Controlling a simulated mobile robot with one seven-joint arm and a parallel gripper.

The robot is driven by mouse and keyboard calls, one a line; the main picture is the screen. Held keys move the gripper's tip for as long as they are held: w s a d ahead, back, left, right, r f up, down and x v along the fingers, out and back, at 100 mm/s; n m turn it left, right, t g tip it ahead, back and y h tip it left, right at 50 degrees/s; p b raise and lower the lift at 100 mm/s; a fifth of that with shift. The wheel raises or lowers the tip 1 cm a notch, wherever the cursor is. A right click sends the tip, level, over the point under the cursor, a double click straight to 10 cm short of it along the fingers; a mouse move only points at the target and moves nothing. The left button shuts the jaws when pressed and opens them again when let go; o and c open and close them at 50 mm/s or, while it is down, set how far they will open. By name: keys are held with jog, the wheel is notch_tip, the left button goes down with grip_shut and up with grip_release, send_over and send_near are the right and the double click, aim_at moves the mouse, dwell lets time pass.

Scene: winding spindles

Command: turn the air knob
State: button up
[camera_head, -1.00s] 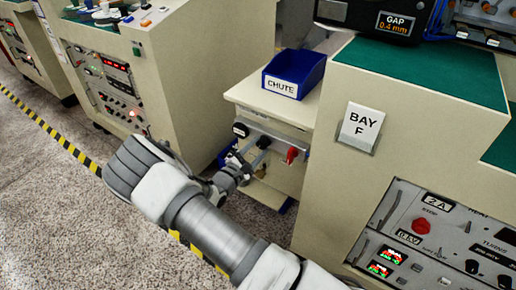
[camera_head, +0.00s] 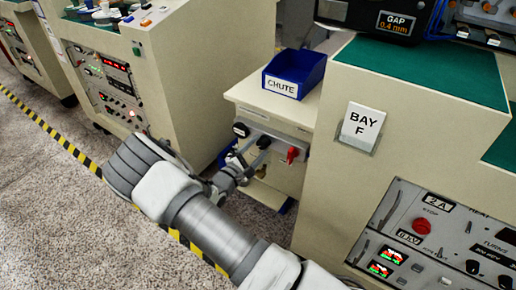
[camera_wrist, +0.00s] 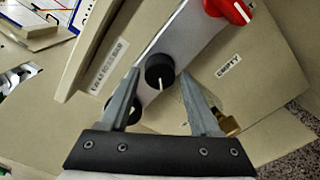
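A control strip on the side of the beige cabinet carries two black knobs and a red one; no readable label shows which is the air knob. The middle black knob (camera_wrist: 159,70), with a white pointer line, sits in the gap between my fingertips in the wrist view; it also shows in the head view (camera_head: 263,142). The other black knob (camera_head: 240,130) is partly hidden behind my left finger in the wrist view. The red knob (camera_wrist: 230,10) is beyond my right fingertip. My gripper (camera_wrist: 161,76) is open; I cannot tell whether the fingers touch the knob.
A blue CHUTE bin (camera_head: 294,74) stands on the cabinet top. A brass fitting (camera_wrist: 230,124) is beside my right finger. The BAY F cabinet (camera_head: 330,195) stands close on the right, another console (camera_head: 200,75) on the left. Open floor lies at left.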

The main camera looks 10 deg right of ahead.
jog(key=shift+o, duration=0.8)
jog(key=p+v, duration=0.3)
jog(key=v, duration=1.4)
jog(key=shift+s, duration=0.2)
jog(key=shift+a+r, duration=0.15)
